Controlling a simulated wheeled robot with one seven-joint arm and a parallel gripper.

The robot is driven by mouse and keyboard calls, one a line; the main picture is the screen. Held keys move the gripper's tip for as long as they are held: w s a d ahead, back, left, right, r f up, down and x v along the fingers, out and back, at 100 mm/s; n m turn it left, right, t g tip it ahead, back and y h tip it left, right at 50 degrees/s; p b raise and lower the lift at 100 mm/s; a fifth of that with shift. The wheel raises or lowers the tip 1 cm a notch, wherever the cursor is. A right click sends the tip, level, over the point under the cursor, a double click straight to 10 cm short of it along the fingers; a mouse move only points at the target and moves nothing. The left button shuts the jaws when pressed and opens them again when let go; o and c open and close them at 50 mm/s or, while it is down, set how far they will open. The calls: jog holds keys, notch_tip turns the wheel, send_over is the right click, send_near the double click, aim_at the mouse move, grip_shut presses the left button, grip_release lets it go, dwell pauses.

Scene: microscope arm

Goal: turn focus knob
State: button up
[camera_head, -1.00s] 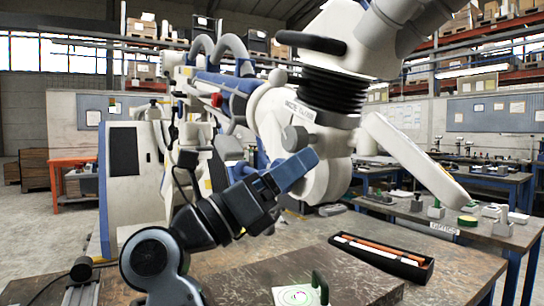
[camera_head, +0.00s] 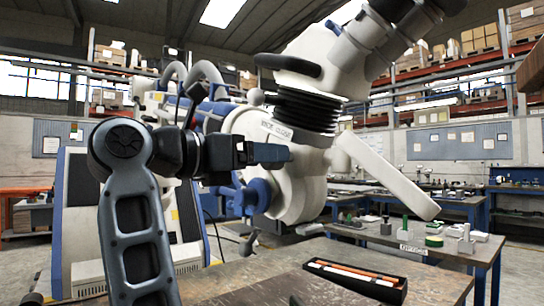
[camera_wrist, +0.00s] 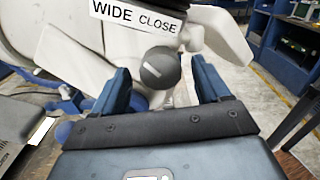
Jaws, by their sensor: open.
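The large white microscope head (camera_head: 305,175) hangs over the bench with a black bellows and a label (camera_head: 278,130). In the wrist view a round grey knob (camera_wrist: 160,68) with a light slot line sits just below the "WIDE CLOSE" label (camera_wrist: 138,16). My gripper (camera_wrist: 160,78) is open, with one blue finger on each side of the knob in the picture. Whether the fingers touch it, I cannot tell. In the head view my gripper (camera_head: 270,153) lies level against the microscope, and the knob is hidden behind it.
A black tray (camera_head: 357,282) with orange and white sticks lies on the front bench (camera_head: 437,290). A white arm-like panel (camera_head: 385,176) slants down from the microscope at right. Another bench (camera_head: 465,250) with small instruments stands behind. A grey floor shows between them.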

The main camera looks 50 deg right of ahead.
jog(key=shift+x, duration=1.5)
jog(key=c, duration=1)
jog(key=shift+f+b, duration=0.1)
jog(key=shift+b, duration=0.25)
